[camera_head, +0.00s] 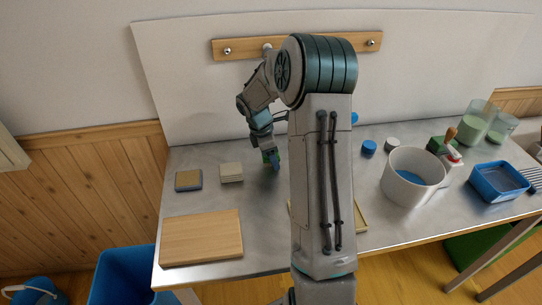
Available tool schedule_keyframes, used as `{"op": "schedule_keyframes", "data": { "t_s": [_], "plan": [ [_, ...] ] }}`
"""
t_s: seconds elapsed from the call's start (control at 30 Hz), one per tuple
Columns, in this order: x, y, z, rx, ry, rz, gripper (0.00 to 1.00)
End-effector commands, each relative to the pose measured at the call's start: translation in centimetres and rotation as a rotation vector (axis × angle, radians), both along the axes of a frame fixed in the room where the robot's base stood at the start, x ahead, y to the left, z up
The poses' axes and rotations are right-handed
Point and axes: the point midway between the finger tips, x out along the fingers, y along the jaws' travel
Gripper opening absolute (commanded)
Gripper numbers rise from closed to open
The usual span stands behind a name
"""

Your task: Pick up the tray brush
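I cannot make out the tray brush for certain. A wooden handle (450,135) stands up beside a green, red and white item at the right of the metal table, but I cannot tell whether it belongs to a brush. My gripper (275,166) points down near the table's back middle, left of my upright arm link. A small green thing (266,156) shows right beside its fingers, partly hidden by them. The fingers are too small to tell whether they are open or shut, or touching it. My arm hides the middle of the table.
A wooden board (202,238), a sponge-like block (188,180) and a pale stack (231,172) lie at left. A white tub (411,177), a blue container (497,181) and greenish jars (478,122) stand at right. A yellow-rimmed tray (361,216) is partly behind my arm.

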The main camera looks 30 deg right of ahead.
Motion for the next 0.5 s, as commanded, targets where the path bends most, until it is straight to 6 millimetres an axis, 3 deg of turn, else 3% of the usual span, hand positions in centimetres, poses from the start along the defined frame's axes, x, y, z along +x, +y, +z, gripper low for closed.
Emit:
{"op": "schedule_keyframes", "data": {
  "t_s": [0.17,0.37,0.5],
  "plan": [
    [0.00,-0.02,-0.05,0.000,-0.001,0.000,0.62],
    [0.01,-0.01,-0.03,0.000,-0.001,0.000,0.13],
    [0.02,-0.01,-0.01,0.000,-0.001,0.000,0.13]
  ]
}}
